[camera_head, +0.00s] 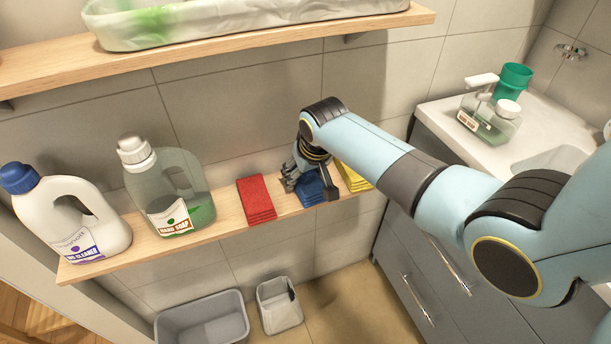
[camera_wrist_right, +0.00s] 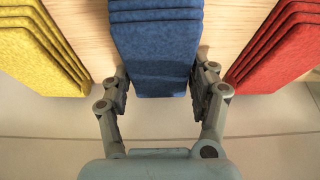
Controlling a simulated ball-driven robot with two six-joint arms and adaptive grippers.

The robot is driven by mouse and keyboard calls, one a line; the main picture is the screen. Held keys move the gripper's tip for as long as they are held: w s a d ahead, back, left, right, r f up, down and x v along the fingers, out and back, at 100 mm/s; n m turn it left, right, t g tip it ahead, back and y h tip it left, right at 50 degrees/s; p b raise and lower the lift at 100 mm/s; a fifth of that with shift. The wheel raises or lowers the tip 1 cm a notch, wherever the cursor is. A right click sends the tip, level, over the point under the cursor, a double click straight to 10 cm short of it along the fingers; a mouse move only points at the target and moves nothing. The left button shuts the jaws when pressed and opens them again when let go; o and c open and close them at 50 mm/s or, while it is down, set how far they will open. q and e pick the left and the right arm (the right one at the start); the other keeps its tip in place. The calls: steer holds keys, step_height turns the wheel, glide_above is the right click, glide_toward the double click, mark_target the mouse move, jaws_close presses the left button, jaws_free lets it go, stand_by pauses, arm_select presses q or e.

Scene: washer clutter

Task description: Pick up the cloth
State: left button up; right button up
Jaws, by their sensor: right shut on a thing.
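Three folded stacks of cloth lie on the lower wooden shelf: a red one (camera_head: 256,199), a blue one (camera_head: 308,190) and a yellow one (camera_head: 352,178). My right gripper (camera_head: 309,186) is over the blue stack, which it partly hides in the head view. In the right wrist view the fingers of my right gripper (camera_wrist_right: 160,88) stand on both sides of the blue cloth (camera_wrist_right: 156,50) and are shut on its near end. The yellow cloth (camera_wrist_right: 38,45) is left of it and the red cloth (camera_wrist_right: 280,45) right of it there. My left gripper is not in view.
A white cleaner bottle (camera_head: 70,222) and a clear hand soap bottle (camera_head: 165,190) stand left on the lower shelf (camera_head: 230,222). An upper shelf (camera_head: 250,42) with a bin overhangs. A sink counter (camera_head: 450,125) is at right; a grey bin (camera_head: 203,318) and a small bin (camera_head: 279,306) are below.

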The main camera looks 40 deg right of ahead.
step_height(320, 180, up, 5)
steer(key=shift+w+p, duration=0.1)
steer(key=shift+p, duration=0.35)
steer(key=s+d+r+p, duration=0.1)
steer(key=s+d+r, duration=0.5)
steer(key=s, duration=0.3)
steer(key=shift+s+d+r, duration=0.2)
steer(key=shift+s+d, duration=0.05)
steer(key=shift+d, duration=0.25)
